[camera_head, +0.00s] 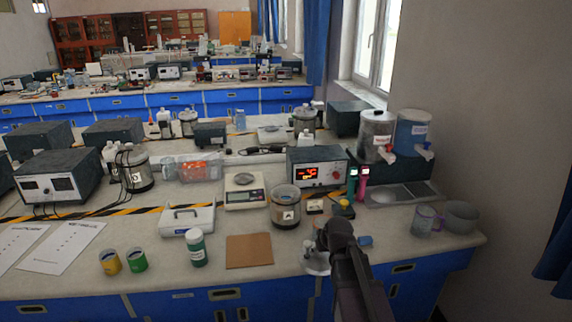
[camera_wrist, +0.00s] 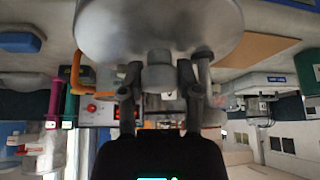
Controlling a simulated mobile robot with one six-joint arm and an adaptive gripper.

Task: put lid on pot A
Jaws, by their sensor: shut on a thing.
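Pot A (camera_head: 285,209) is a glass-and-metal cylinder with a label reading A. It stands upright on the near bench, left of and beyond my gripper. My gripper (camera_wrist: 160,80) is shut on the knob of a silver round lid (camera_wrist: 158,25), which fills the top of the wrist view. In the head view my gripper (camera_head: 322,240) is near the bench's front, and part of the lid (camera_head: 315,265) shows beneath it; my arm hides the rest. The lid is apart from the pot. I cannot tell its height above the bench.
A lit-display power unit (camera_head: 317,169) stands behind pot A, and a balance (camera_head: 244,192) stands to its left.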

